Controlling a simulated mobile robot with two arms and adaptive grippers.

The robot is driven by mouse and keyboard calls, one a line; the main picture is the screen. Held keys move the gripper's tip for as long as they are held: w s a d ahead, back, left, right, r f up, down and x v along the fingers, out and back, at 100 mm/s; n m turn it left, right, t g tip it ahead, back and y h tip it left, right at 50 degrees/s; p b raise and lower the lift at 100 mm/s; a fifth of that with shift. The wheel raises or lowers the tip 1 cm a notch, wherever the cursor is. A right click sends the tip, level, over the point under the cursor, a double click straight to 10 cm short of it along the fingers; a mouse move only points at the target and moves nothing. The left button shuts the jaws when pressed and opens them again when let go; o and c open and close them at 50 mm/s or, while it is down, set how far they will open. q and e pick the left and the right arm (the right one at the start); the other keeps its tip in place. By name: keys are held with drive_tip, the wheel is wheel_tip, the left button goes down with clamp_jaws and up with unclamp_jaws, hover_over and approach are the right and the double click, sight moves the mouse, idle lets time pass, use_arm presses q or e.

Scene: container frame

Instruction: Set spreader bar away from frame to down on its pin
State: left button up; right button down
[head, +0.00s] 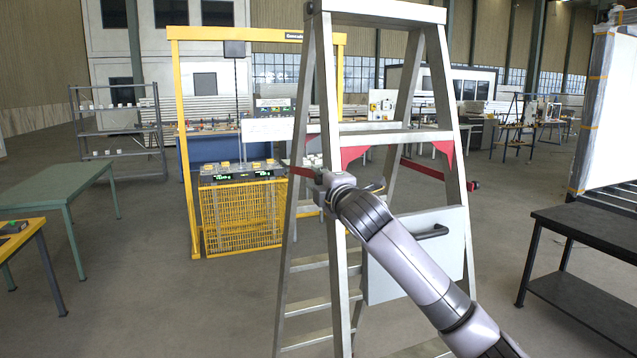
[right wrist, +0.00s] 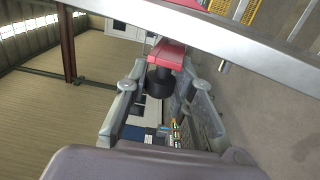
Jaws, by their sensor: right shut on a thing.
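A grey stepladder-like frame (head: 343,200) stands in the middle of the head view. A red spreader bar (head: 303,171) shows at its left side, reaching to my right gripper (head: 321,182) by the front left leg. In the right wrist view, the red bar (right wrist: 167,55) ends in a black knob (right wrist: 160,80). My right gripper (right wrist: 163,86) has its fingers on both sides of this knob end and is shut on the bar. A second red bar (head: 430,172) with a black end is on the frame's right side. I cannot make out the pin. My left gripper is out of view.
A grey panel with a black handle (head: 420,255) hangs at the frame's lower right. A dark table (head: 590,232) stands at the right, a green table (head: 55,185) at the left. A yellow cage (head: 240,215) stands behind.

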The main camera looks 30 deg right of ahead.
wheel_tip(320, 180, down, 7)
drive_tip(key=t+b, duration=0.2)
drive_tip(key=b, duration=0.6)
drive_tip(key=shift+s+a+f, duration=0.15)
drive_tip(key=shift+s+f, duration=0.05)
drive_tip(key=shift+f, duration=0.1)
drive_tip(key=c, duration=1.7)
unclamp_jaws()
drive_tip(key=o, duration=0.4)
drive_tip(key=shift+c, duration=0.2)
drive_tip(key=shift+h, duration=0.3)
drive_tip(key=shift+s, duration=0.1)
drive_tip(key=v, duration=1.2)
